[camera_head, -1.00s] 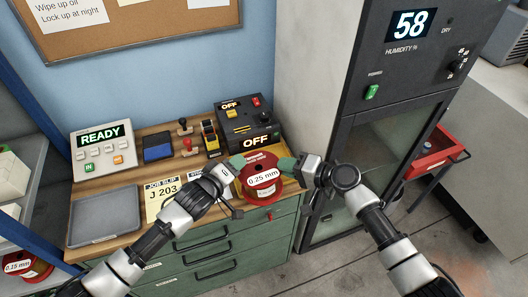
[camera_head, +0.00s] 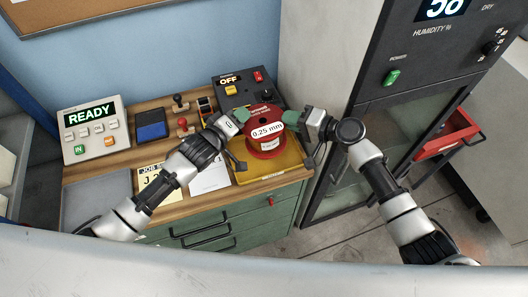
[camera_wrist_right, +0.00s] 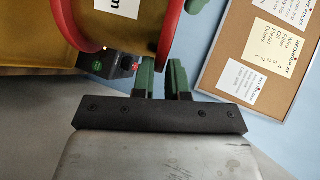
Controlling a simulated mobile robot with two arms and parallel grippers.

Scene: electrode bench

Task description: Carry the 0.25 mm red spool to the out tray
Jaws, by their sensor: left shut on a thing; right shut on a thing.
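The red spool (camera_head: 283,140), with a white label reading 0.25 mm, is held between my two grippers in the head view. It is above a yellow tray (camera_head: 285,169) at the bench's right front. My left gripper (camera_head: 240,117) is shut on the spool's left side. My right gripper (camera_head: 291,118) is shut on its right side. In the right wrist view the spool's red rim (camera_wrist_right: 168,35) and yellowish inner part fill the upper left. The right gripper's green fingers (camera_wrist_right: 162,78) are partly hidden there. The tray's front lettering is too small to read.
A grey tray (camera_head: 98,198) lies at the bench's left front, partly behind my left arm. The READY box (camera_head: 91,127), blue pad (camera_head: 151,124), stamps and black OFF box (camera_head: 240,92) stand behind. The humidity cabinet (camera_head: 385,100) stands close on the right.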

